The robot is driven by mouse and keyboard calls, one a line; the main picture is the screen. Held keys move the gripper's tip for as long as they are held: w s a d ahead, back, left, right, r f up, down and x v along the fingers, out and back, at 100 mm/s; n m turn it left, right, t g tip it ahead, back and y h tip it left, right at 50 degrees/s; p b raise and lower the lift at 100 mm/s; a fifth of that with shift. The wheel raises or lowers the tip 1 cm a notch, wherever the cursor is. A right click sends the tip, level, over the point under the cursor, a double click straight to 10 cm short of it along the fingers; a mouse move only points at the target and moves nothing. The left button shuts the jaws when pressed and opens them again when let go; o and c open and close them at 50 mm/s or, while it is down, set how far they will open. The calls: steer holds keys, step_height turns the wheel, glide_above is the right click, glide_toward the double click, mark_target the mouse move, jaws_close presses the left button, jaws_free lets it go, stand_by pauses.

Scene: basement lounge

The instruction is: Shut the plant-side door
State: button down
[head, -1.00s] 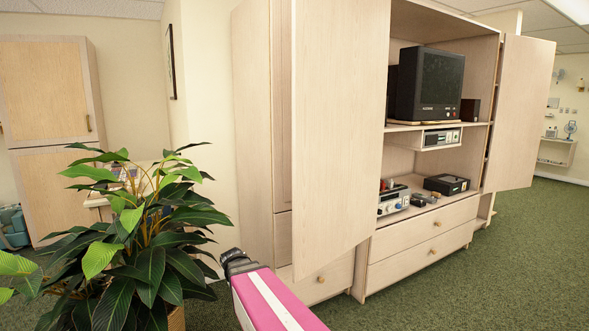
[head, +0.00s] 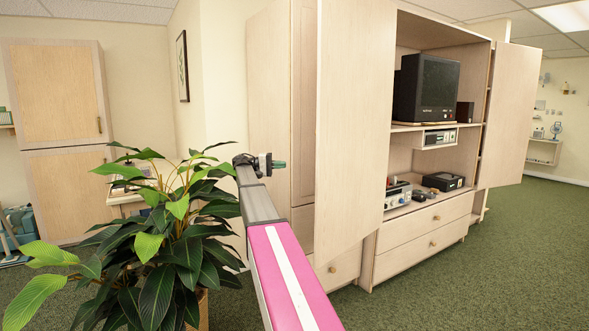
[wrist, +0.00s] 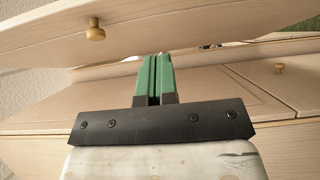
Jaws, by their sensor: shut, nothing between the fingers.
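The plant-side door (head: 355,120) is the pale wood left door of the TV cabinet. It stands wide open, jutting toward me, with its inner face showing in the head view. My gripper (head: 279,164) is left of this door, between it and the plant, in front of the cabinet's left section. In the wrist view my gripper's green fingers (wrist: 155,80) are shut and empty. A wood panel with a round knob (wrist: 95,30) crosses the top there, apparently the door's outer face; the fingertips look close to it, but contact cannot be told.
A leafy plant (head: 165,235) stands left of my arm, its leaves close to it. The right door (head: 512,115) is also open. A TV (head: 427,87) and small devices fill the shelves above drawers (head: 425,235). Green carpet (head: 480,285) is clear at right.

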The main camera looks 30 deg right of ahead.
steer(key=s+a+x, duration=0.1)
steer(key=s+x, duration=0.1)
steer(key=x, duration=1)
steer(key=shift+s, duration=0.2)
steer(key=shift+s+a+f, duration=0.1)
steer(key=shift+a, duration=0.05)
